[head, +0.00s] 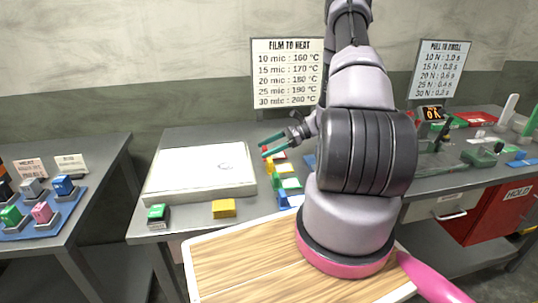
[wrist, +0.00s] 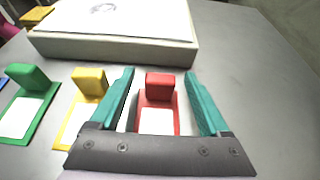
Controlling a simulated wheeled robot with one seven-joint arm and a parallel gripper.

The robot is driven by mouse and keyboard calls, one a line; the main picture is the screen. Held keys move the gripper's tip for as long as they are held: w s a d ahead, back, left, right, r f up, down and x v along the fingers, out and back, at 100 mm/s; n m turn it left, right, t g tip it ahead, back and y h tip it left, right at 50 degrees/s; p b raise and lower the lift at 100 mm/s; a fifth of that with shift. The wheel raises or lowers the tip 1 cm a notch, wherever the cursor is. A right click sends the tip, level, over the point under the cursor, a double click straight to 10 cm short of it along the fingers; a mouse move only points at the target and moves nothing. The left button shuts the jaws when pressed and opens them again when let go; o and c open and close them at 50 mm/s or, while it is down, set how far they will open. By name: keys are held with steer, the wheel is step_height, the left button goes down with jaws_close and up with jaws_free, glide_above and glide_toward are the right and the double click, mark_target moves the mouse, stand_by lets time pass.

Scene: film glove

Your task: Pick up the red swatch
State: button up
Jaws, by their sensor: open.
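The red swatch (wrist: 160,92) stands on the grey table in the wrist view, a red upright block at the back of a red-framed base with a white patch. My gripper (wrist: 160,92) is open, with one teal finger on each side of the red swatch. No contact between the fingers and the swatch is clear, and the swatch's front edge is hidden by the gripper body. In the head view my gripper (head: 266,147) is above the table beside the white box, and the red swatch (head: 279,155) shows partly beneath it.
A yellow swatch (wrist: 88,85) and a green swatch (wrist: 27,92) stand left of the red one. A large white box (wrist: 120,40) lies behind them. The table right of the red swatch is clear.

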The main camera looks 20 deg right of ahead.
mark_target(259, 158)
steer(key=x, duration=0.3)
steer(key=shift+a+f, duration=0.15)
steer(key=shift+a, duration=0.1)
steer(key=shift+c, duration=0.3)
jaws_close()
